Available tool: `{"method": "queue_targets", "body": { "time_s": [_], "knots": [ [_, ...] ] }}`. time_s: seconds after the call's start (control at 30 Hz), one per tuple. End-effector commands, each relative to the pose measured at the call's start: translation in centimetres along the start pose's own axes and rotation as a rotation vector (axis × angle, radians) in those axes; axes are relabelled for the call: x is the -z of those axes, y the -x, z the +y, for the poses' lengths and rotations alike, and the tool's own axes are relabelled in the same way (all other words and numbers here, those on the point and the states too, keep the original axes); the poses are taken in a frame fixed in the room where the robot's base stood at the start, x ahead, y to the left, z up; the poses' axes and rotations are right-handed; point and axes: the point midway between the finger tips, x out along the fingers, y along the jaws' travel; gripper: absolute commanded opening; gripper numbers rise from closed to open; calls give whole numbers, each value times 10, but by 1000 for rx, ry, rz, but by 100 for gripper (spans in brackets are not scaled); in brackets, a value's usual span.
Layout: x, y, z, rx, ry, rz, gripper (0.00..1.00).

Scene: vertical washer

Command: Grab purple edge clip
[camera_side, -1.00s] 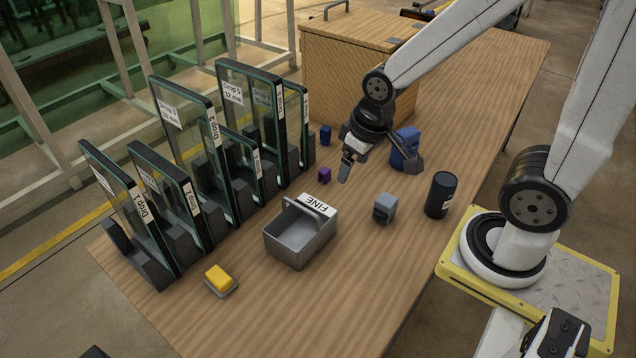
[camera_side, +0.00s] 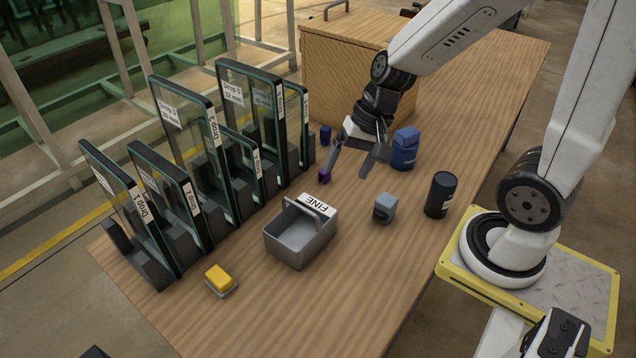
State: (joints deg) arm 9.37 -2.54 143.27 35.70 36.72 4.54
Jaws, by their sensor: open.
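The purple edge clip (camera_side: 324,175) is a small dark purple block standing on the wooden table, right of the glass panes. My gripper (camera_side: 344,175) is open and points down at the table. Its left finger is right beside the clip and overlaps it in this view; I cannot tell if they touch. Its right finger is apart from the clip, to the right. Nothing shows between the fingers.
A small blue block (camera_side: 325,134) stands behind the clip. Glass panes in dark stands (camera_side: 225,185) line the left. A blue bottle (camera_side: 405,150) is close right of my gripper. A grey bin (camera_side: 300,240), grey block (camera_side: 385,208), black cylinder (camera_side: 440,195) and yellow sponge (camera_side: 219,277) stand nearer.

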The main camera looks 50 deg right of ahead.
Motion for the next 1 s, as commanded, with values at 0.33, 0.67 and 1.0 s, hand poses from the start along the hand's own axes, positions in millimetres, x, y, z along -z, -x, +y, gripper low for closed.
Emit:
{"method": "queue_targets", "body": {
  "time_s": [0.33,0.67,1.0],
  "knots": [
    [20,-3,-16,237,-529,-79,85],
    [62,6,-24,496,-1010,-125,85],
    [122,24,-10,804,-1481,-143,85]
  ]
}}
